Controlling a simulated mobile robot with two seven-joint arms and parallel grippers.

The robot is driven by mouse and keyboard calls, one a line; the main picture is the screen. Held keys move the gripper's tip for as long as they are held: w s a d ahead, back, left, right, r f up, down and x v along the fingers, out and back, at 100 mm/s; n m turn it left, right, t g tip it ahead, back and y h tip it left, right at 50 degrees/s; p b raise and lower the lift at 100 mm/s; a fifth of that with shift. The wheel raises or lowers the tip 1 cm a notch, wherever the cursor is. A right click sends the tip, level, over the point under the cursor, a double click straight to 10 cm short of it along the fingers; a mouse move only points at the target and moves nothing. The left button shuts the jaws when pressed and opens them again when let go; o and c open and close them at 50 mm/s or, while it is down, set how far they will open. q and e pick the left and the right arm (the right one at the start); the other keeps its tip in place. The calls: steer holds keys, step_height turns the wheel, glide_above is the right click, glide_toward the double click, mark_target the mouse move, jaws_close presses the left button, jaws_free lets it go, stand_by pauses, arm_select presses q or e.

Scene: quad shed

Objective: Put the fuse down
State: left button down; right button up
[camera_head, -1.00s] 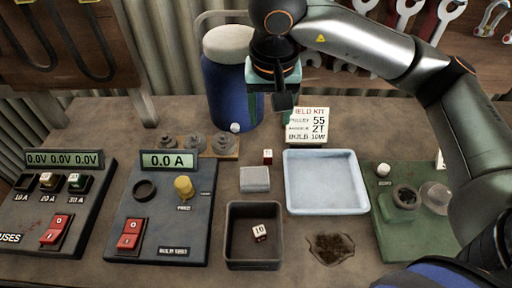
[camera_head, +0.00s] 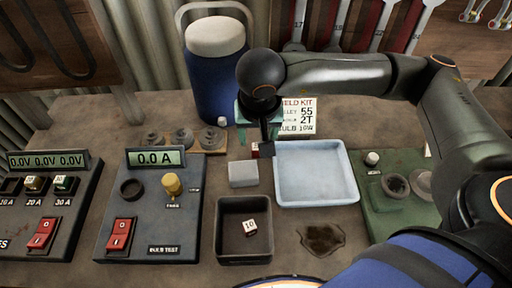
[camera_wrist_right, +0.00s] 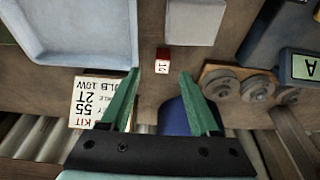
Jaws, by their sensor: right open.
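A small red-and-white numbered cube (camera_head: 255,151), which looks like a fuse, stands on the bench behind the grey block (camera_head: 243,174). In the right wrist view the cube (camera_wrist_right: 162,61) lies just beyond and between the green fingertips, not gripped. My right gripper (camera_head: 257,143) is open and empty, pointing down close to the cube, partly hiding it in the head view. Another white cube marked 10 (camera_head: 250,226) lies in the dark open bin (camera_head: 219,232). The fuse panel (camera_head: 70,228) at far left has white and green fuses in two slots; its 10 A slot looks empty. My left gripper is not visible.
A pale blue tray (camera_head: 348,188) is right of the cube. A blue jug (camera_head: 211,90), weights (camera_head: 182,138) and a printed card (camera_head: 297,112) stand behind. The bulb test panel (camera_head: 190,226) is left, a green board (camera_head: 385,222) right. A dark stain (camera_head: 322,238) marks the bench.

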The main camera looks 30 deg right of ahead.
mark_target(256, 146)
steer(key=x, duration=0.3)
steer(key=shift+a+f, duration=0.2)
steer(key=shift+f, duration=0.05)
jaws_close()
stand_by(0.4)
